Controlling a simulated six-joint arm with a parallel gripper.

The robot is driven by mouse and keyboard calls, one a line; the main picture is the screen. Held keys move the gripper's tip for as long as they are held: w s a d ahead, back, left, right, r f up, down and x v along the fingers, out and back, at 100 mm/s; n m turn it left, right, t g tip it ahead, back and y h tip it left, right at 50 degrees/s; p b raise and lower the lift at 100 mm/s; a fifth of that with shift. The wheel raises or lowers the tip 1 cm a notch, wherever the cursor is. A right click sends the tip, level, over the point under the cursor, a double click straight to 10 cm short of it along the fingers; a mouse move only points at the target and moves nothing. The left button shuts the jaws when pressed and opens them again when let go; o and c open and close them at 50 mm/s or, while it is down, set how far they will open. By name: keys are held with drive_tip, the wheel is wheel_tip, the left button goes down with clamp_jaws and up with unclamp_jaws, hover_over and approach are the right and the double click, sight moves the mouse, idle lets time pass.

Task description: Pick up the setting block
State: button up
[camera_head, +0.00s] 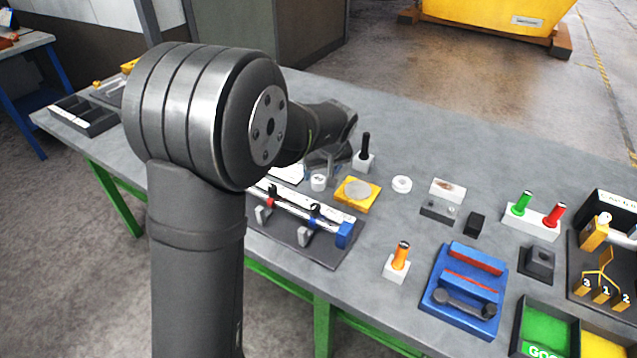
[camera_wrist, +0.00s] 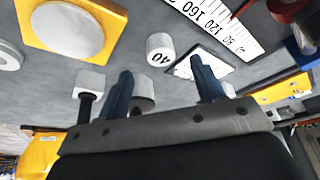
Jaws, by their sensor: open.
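A short white cylinder marked 40 (camera_wrist: 160,48) stands on the table just beyond my fingertips in the wrist view; it also shows in the head view (camera_head: 318,183). Nothing labelled as the setting block can be read, so I cannot tell for sure that this is it. A grey cylinder (camera_wrist: 145,88) stands nearer, between my fingers and partly hidden by the left one. My gripper (camera_wrist: 163,82) is open, its two dark fingers apart, and holds nothing. In the head view my gripper (camera_head: 322,168) is low over the table and partly hidden by my arm.
Close by are a yellow plate with a grey disc (camera_head: 357,193), a white block with a black handle (camera_head: 364,160), a white ring (camera_head: 402,184) and a measuring fixture (camera_head: 300,236). A blue holder (camera_head: 466,290) lies at front right. Bare table lies behind the ring.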

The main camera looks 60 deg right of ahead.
sight(319, 179)
drive_tip(key=shift+x, duration=2.8)
drive_tip(key=shift+w+d, duration=0.1)
drive_tip(key=shift+d, duration=0.05)
drive_tip(key=c, duration=1)
drive_tip(key=shift+r, duration=0.15)
drive_tip(key=shift+r, duration=0.6)
wheel_tip(319, 179, up, 3)
drive_tip(key=shift+f, duration=0.2)
drive_tip(key=s+a+r, duration=0.2)
drive_tip(key=s+r, duration=0.5)
drive_tip(key=s, duration=0.4)
drive_tip(key=w+a+f+n+y, duration=0.1)
drive_tip(key=w+a+n, duration=0.2)
drive_tip(key=w+a, duration=0.3)
drive_tip(key=w+a+f+n+t+y, duration=0.1)
drive_tip(key=w+a+f+n, duration=0.1)
drive_tip(key=w+a, duration=0.4)
drive_tip(key=a+n, duration=0.1)
drive_tip(key=a, duration=0.4)
